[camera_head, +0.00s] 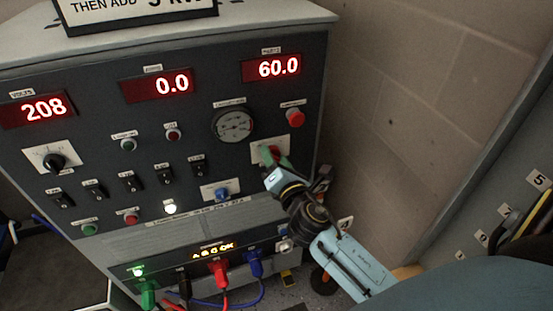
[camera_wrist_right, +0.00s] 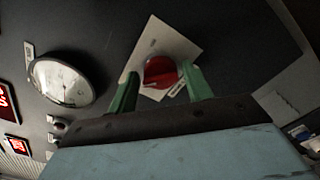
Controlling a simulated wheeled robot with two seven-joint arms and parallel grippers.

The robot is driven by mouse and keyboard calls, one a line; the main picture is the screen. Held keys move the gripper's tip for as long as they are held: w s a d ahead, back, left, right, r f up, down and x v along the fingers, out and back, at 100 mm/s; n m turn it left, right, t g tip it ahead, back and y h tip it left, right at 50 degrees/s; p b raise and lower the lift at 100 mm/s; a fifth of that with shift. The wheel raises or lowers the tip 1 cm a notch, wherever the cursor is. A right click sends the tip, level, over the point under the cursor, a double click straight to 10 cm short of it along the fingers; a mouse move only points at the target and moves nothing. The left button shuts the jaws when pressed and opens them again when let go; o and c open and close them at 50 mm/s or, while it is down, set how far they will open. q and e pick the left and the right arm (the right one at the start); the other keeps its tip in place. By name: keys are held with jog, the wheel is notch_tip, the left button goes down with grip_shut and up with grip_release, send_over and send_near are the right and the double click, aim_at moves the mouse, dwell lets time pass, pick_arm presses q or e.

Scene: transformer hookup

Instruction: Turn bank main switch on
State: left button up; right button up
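The bank main switch, a red rotary knob (camera_wrist_right: 161,72) on a white plate (camera_wrist_right: 172,45), is on the front of the load bank panel. In the head view the plate (camera_head: 284,146) shows below the round gauge, and the knob is mostly hidden by my right gripper (camera_head: 272,158). In the right wrist view my right gripper (camera_wrist_right: 158,88) has its two green fingers apart, one on each side of the knob. I cannot tell whether the fingers touch it. My left gripper is not in view.
The load bank (camera_head: 120,150) has red displays, a row of black toggle switches, a round gauge (camera_head: 233,124) and a red button (camera_head: 295,117) near the knob. Colored cables (camera_head: 222,275) plug in below. A block wall (camera_head: 400,80) and a grey cabinet (camera_head: 500,190) stand to the right.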

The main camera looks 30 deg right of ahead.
jog(key=c, duration=0.7)
